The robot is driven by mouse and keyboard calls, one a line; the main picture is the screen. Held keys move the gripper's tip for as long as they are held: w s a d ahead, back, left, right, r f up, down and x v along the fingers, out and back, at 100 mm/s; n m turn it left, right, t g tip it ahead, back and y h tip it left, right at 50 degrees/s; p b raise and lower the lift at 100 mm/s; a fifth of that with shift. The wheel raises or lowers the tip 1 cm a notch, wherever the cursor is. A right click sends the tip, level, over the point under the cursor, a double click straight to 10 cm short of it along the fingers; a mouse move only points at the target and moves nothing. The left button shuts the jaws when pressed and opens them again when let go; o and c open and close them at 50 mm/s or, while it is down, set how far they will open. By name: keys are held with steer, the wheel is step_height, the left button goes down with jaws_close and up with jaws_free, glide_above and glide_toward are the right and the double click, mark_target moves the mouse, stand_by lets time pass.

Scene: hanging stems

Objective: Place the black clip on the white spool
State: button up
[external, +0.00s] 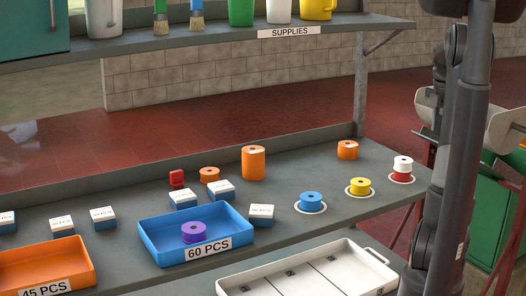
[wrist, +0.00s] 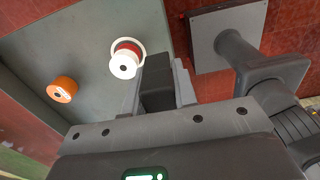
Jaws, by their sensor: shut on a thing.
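The white spool (external: 403,162) is stacked on a red spool (external: 401,175) inside a white ring at the right end of the grey bench. In the wrist view the white spool (wrist: 123,65) is just left of the fingertips, with the red one partly hidden behind it. My gripper (wrist: 160,72) is shut on a dark block, the black clip (wrist: 157,98), held between its grey fingers. The clip appears apart from the spool; its height above it is hard to tell. My gripper and the clip cannot be made out in the external view.
A yellow spool (external: 359,186) and a blue spool (external: 311,201) stand on rings nearby. An orange spool (external: 347,150) stands behind them. A blue tray (external: 160,241) holds a purple spool (external: 194,232). A white tray (external: 237,286) is in front. A supplies shelf (external: 250,37) runs above.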

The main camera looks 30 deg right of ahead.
glide_above(403, 160)
step_height(403, 160, down, 6)
steer(key=shift+d+f, duration=0.15)
steer(key=shift+f, duration=2.05)
steer(key=o, duration=1)
steer(key=shift+f, duration=0.15)
steer(key=shift+c, duration=0.2)
